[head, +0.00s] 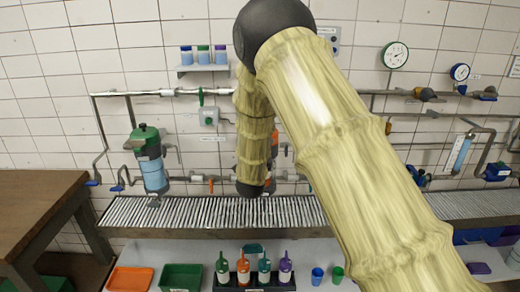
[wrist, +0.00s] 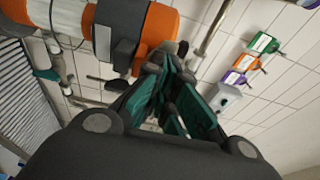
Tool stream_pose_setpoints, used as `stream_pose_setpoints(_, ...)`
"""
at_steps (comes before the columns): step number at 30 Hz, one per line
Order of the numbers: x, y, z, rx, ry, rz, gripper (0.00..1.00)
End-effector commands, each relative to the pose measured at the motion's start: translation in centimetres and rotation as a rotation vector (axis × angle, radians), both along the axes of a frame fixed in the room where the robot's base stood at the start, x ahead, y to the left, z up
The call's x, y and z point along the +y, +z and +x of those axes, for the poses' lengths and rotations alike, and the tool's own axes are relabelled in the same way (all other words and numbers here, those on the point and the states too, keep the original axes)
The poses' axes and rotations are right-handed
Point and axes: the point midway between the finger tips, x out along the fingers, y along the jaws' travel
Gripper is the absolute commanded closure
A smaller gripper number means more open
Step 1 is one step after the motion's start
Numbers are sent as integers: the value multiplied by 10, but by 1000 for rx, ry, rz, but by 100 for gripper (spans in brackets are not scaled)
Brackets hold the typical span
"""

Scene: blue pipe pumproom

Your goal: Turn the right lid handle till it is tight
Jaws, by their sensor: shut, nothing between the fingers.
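The right housing shows large in the wrist view, with an orange lid (wrist: 158,27) and a grey band or block across it. A dark bar, seemingly the lid handle (wrist: 107,84), sticks out below the lid and runs behind my fingers. My gripper (wrist: 165,75) has dark teal finger pads, shut with nothing held, close beside the lid and bar. I cannot tell whether the fingers touch the bar. In the head view my arm hides the gripper and most of the right housing; only a sliver of orange (head: 274,142) shows beside the arm.
A left housing (head: 152,165) with a green lid stands on the pipe line. A slatted grey shelf (head: 170,212) runs below the pipes. Several bottles, cups and trays stand underneath. A wooden table (head: 40,200) is at left.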

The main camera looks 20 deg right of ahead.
Motion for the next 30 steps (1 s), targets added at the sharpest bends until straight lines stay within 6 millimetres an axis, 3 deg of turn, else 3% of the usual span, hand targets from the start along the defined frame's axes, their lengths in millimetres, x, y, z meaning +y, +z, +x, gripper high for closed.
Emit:
stream_pose_setpoints(9, -8, 0, 16, 1, 0, 0, 100)
stream_pose_setpoints(22, -9, -1, 16, 1, -5, 0, 100)
stream_pose_setpoints(30, -25, -1, 12, 0, -69, 1, 100)
